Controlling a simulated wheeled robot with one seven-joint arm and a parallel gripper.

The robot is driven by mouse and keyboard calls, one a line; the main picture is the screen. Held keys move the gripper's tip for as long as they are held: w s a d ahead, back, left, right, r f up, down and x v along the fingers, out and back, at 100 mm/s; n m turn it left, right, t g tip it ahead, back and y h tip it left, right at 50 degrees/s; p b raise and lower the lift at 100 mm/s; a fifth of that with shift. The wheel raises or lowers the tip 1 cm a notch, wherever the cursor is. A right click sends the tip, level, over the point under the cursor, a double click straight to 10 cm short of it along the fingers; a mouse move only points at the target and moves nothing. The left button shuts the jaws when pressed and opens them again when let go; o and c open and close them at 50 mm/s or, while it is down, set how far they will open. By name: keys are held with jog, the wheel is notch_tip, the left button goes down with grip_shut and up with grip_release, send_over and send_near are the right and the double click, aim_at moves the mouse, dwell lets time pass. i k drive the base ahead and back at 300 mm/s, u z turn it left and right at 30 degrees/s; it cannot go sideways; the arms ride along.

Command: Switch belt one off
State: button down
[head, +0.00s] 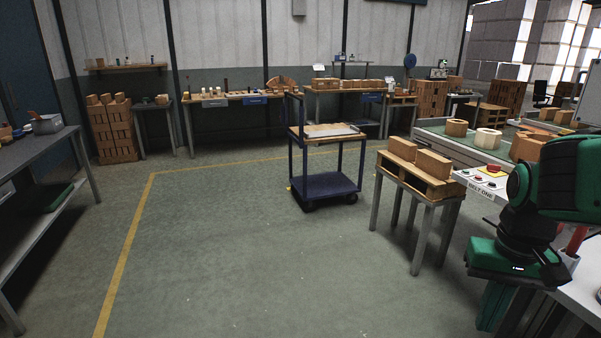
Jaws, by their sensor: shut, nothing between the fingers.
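The belt one control panel (466,180) is a white sloped panel at the right, lettered "BELT ONE". My gripper (490,327) hangs at the lower right below the black wrist, fingers down and shut. It is in front of and below the panel in the picture, apart from it.
A low wooden stand (428,196) with blocks is left of the panel. A blue trolley (327,185) stands mid-floor. A grey workbench (45,150) lines the left. A red-handled item in a cup (570,260) is by my arm. The floor (240,250) at centre is clear.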

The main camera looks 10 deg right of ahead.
aim_at(493, 168)
jog(key=z, duration=0.15)
jog(key=i, duration=1.15)
jog(key=z, duration=0.45)
jog(key=i, duration=1.2)
jog(key=z, duration=0.4)
jog(key=i, duration=0.65)
jog(key=z, duration=0.1)
